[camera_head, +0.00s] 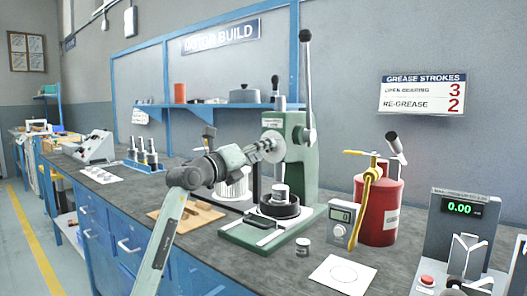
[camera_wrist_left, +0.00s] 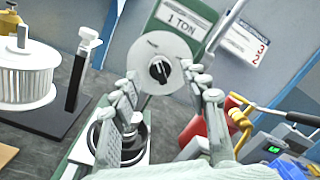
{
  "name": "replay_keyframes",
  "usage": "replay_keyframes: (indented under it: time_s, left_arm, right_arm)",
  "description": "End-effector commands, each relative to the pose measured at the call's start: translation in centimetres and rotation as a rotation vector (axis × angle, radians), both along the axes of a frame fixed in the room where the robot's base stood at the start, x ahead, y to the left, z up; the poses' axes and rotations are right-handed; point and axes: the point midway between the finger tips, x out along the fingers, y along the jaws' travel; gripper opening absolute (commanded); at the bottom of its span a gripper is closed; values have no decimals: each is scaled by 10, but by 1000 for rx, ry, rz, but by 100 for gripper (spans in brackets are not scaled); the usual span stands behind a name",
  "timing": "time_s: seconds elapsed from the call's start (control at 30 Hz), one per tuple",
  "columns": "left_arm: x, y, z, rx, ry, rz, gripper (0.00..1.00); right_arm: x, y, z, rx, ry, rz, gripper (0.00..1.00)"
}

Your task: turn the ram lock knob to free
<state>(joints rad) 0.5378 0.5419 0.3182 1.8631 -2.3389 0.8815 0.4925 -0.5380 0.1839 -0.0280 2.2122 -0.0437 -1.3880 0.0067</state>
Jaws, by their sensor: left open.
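The green arbor press (camera_head: 303,165) stands on the bench, with a tall lever at its top. The ram lock knob (camera_wrist_left: 159,70) is a small black knob with a pale mark on a round grey face (camera_wrist_left: 168,50), facing the left wrist camera. I cannot tell whether the fingertips touch the face.
A black ring with a metal part (camera_head: 281,200) sits on the press base. A red grease can (camera_head: 378,210), a small meter (camera_head: 341,222) and a display unit (camera_head: 462,215) stand to the right. A white sheet (camera_head: 342,275) lies in front.

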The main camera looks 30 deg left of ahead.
Motion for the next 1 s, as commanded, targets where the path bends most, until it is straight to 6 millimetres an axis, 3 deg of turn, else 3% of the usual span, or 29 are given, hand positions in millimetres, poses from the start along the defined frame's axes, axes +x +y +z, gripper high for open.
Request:
replay_keyframes:
  time_s: [0.3,0.5,0.7,1.0]
  left_arm:
    - [-66,5,-7,2,1,0,45]
    - [-96,7,-9,1,2,1,45]
    - [-107,8,-10,1,2,0,45]
    - [-107,8,-9,1,1,0,45]
  right_arm:
    - [0,0,-1,0,2,0,40]
    - [-1,0,-1,0,2,0,40]
    - [-1,0,-1,0,2,0,40]
    - [-1,0,-1,0,2,0,40]
